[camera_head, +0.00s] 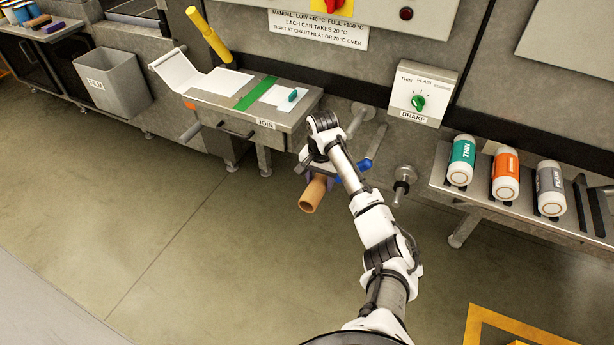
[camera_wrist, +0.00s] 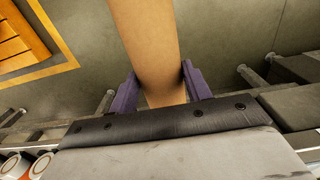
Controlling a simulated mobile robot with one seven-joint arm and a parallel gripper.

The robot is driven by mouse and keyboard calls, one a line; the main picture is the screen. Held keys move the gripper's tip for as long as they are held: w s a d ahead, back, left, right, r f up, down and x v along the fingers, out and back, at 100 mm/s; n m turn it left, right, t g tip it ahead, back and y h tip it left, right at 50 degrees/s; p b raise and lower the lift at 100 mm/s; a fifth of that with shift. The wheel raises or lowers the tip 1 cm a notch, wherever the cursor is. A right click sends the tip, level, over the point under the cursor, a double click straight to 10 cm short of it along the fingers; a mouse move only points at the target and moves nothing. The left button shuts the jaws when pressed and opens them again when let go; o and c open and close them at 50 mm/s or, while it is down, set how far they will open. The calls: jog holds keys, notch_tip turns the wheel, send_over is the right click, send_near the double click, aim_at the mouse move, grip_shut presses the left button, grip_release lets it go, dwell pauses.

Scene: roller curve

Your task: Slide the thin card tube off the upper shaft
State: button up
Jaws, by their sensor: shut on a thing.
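A plain brown card tube (camera_head: 313,194) points down toward the floor in the head view, its open end toward me. It also shows in the wrist view (camera_wrist: 147,42), running from the top edge down between the purple fingers. My gripper (camera_head: 319,175) is shut on the tube, with one finger on each side in the wrist view (camera_wrist: 160,88). The tube's far end is hidden behind my gripper. A bare metal shaft (camera_head: 359,117) sticks out of the machine to the right of my gripper. I cannot tell whether the tube is still around any shaft.
The JOIN table (camera_head: 222,112) stands left, the BRAKE box (camera_head: 422,93) above right. Labelled rolls, THIN (camera_head: 460,161) among them, lie on the right shelf.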

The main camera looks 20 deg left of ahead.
jog(key=shift+w, duration=0.15)
jog(key=shift+w+f+b, duration=0.15)
jog(key=shift+w+b, duration=0.35)
jog(key=shift+b, duration=0.45)
jog(key=shift+w, duration=0.6)
jog(key=shift+d, duration=0.1)
